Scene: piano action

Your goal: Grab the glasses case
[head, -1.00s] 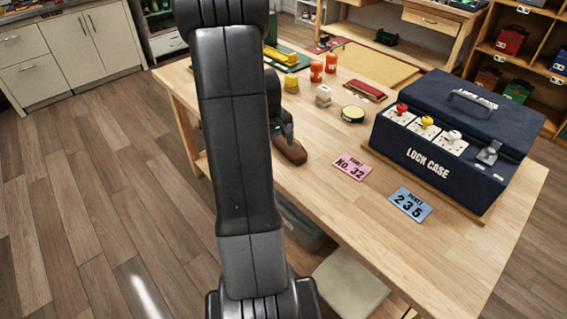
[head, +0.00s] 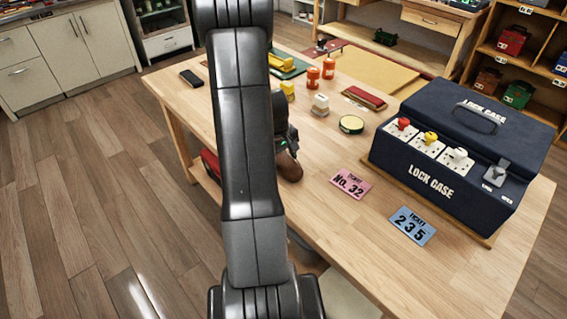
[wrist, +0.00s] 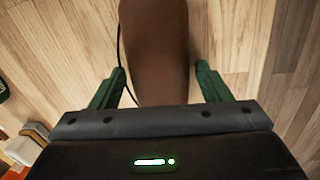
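The glasses case appears to be the brown, rounded, oblong thing (head: 289,168) at the table's near left edge, partly hidden by my arm in the head view. In the wrist view the brown case (wrist: 155,50) runs lengthwise between the two green fingers and out of the top of the frame. My gripper (wrist: 162,72) is open around its near part. A gap shows between the case and the right finger, and a smaller one at the left finger. In the head view my gripper (head: 287,138) is right over the case, mostly side-on.
Pink (head: 351,183) and blue (head: 412,226) tickets lie right of the case. A large navy lock case (head: 450,150) stands at the right. A round green-rimmed tin (head: 351,125), orange bottles (head: 313,76) and a black phone (head: 191,77) are farther back. A thin dark cord (wrist: 119,45) runs beside the case.

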